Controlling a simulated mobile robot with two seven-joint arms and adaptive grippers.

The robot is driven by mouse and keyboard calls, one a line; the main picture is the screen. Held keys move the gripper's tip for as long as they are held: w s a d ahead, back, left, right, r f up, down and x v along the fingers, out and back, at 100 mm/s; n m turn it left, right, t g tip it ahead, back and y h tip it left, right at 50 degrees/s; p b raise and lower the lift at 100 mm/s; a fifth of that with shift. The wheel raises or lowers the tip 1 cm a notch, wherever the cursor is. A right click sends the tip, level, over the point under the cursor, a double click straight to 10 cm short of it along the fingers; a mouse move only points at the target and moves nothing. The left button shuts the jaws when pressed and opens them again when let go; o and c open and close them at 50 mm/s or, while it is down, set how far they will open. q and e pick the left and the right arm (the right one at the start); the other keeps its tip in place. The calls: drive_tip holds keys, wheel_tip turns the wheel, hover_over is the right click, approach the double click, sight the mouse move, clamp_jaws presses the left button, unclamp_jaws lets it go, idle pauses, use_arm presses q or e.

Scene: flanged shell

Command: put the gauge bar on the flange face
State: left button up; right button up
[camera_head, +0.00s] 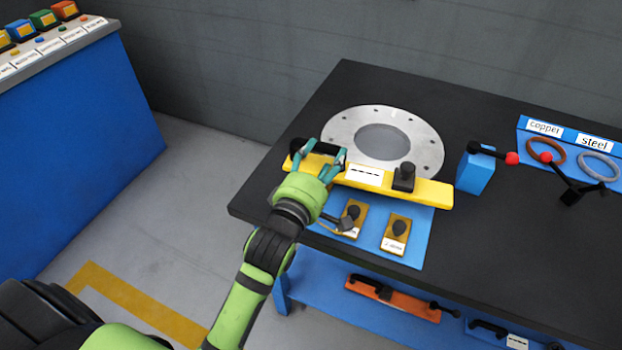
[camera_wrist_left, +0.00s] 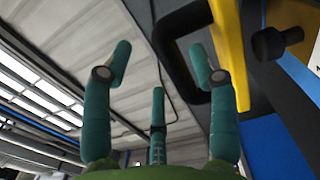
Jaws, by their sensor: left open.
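The gauge bar (camera_head: 432,191) is a long yellow bar with a white label, a black knob and a black handle near its left end. It lies along the near side of the flange face (camera_head: 344,128), a pale grey ring with small holes on the dark table, and overlaps its near rim in the head view. Contact between them is unclear. My left gripper (camera_head: 322,157) is open at the handle. In the left wrist view my left gripper (camera_wrist_left: 162,62) has its fingers spread, with the black handle (camera_wrist_left: 168,42) and the yellow bar (camera_wrist_left: 231,45) close by. My right gripper is out of view.
A blue mat (camera_head: 372,227) with two small yellow-brown knobbed blocks lies at the table's front. A blue block (camera_head: 475,172) with a red-tipped lever and a copper/steel ring rack (camera_head: 572,140) stand right. An orange handled bar (camera_head: 395,300) lies on the lower shelf.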

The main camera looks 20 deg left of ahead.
use_arm(q)
drive_tip(key=s, duration=0.8)
drive_tip(key=shift+a+b, duration=0.15)
drive_tip(key=shift+b, duration=0.25)
